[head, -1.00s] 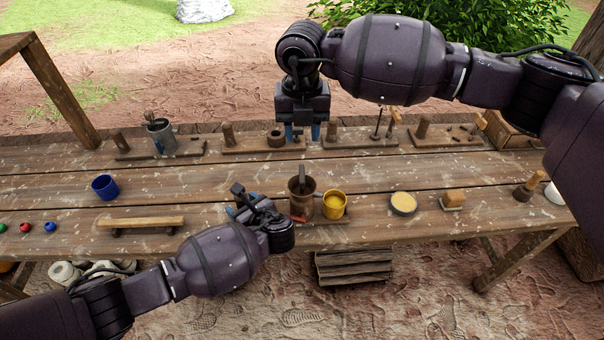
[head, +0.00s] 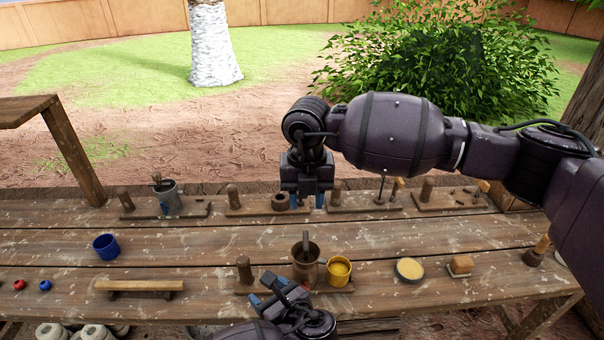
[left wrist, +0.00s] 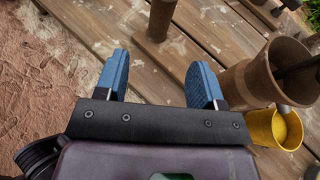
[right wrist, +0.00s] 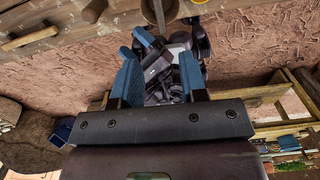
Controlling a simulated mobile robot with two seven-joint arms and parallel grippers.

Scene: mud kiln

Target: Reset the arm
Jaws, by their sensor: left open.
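My left gripper (head: 269,291) is open and empty at the front edge of the workbench, below a small wooden post (head: 245,270). In the left wrist view its blue fingers (left wrist: 158,82) are wide apart, with the post (left wrist: 156,18) beyond them and a brown pot (left wrist: 262,75) to the right. My right gripper (head: 307,200) points down at the back of the bench, its blue fingers apart. In the right wrist view its fingers (right wrist: 160,78) stand apart, with nothing clearly held between them. The right arm reaches in from the right.
The brown pot (head: 305,268) and yellow mug (head: 339,271) stand close to the left gripper. A blue cup (head: 106,246), a wooden bar (head: 139,286) and a round yellow-topped dish (head: 409,269) are on the bench. Tool boards (head: 268,210) line the back. The middle planks are mostly clear.

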